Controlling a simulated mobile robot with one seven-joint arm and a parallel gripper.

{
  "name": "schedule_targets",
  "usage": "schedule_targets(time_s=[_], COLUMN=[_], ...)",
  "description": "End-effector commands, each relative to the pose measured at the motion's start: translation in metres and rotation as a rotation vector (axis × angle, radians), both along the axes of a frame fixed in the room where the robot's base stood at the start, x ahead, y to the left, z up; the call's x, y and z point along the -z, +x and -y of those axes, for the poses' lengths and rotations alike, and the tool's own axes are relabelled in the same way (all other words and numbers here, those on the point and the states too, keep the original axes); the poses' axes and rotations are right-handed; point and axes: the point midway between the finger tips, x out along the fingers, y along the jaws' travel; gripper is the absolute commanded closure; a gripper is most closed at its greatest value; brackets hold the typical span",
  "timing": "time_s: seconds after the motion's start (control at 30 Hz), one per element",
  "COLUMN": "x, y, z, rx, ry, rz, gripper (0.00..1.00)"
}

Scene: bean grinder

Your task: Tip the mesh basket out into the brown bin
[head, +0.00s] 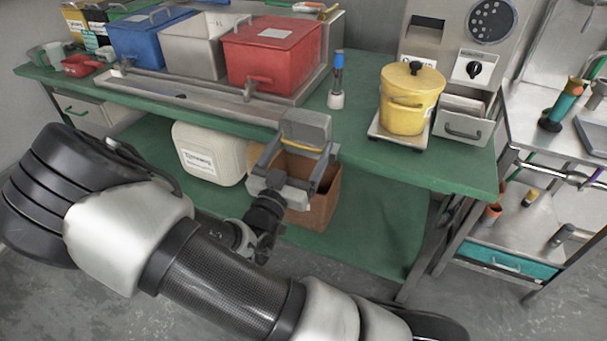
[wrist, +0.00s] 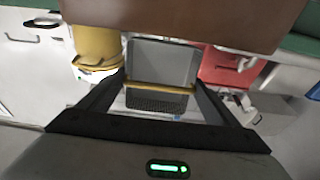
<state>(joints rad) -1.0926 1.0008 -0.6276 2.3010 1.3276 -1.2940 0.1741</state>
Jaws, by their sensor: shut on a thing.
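The mesh basket (head: 305,127) is a small grey container with a yellow bar across it. My gripper (head: 297,152) is shut on it and holds it up in front of the table's front edge. In the wrist view the basket (wrist: 160,62) sits between my gripper's two fingers (wrist: 157,88), with dark mesh below the yellow bar. Its contents cannot be made out. The brown bin (head: 324,202) stands on the lower green shelf, below and behind my gripper, which hides part of it. A plain brown surface, seemingly the bin (wrist: 170,22), fills the top of the wrist view.
A white labelled container (head: 208,153) stands left of the brown bin. On the green tabletop (head: 360,165) are red (head: 270,58), grey and blue lidded or open boxes, a blue-topped bottle (head: 337,80) and a yellow pot (head: 408,98). A metal cart (head: 520,205) stands at right.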

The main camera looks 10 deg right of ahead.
Motion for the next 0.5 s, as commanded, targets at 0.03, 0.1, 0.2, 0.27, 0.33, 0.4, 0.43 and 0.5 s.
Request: schedule_targets(time_s=[0.03,0.1,0.2,0.27,0.33,0.4,0.43,0.5], x=[0.0021,0.0026,0.0035,0.004,0.0021,0.0026,0.0029,0.0039], y=[-0.0004,-0.0011,-0.0021,-0.0029,-0.0035,-0.0041,-0.0043,-0.0049], z=[-0.0003,-0.0008,-0.0018,-0.0024,-0.0026,-0.003,-0.0034,-0.004], rx=[0.0,0.0,-0.001,-0.001,0.0,0.0,0.0,-0.001], ry=[-0.008,-0.018,-0.033,-0.042,-0.053,-0.063,-0.068,-0.078], rz=[0.01,0.024,0.044,0.056,0.071,0.084,0.09,0.104], gripper=[0.47,0.47,0.47,0.47,0.47,0.47,0.47,0.47])
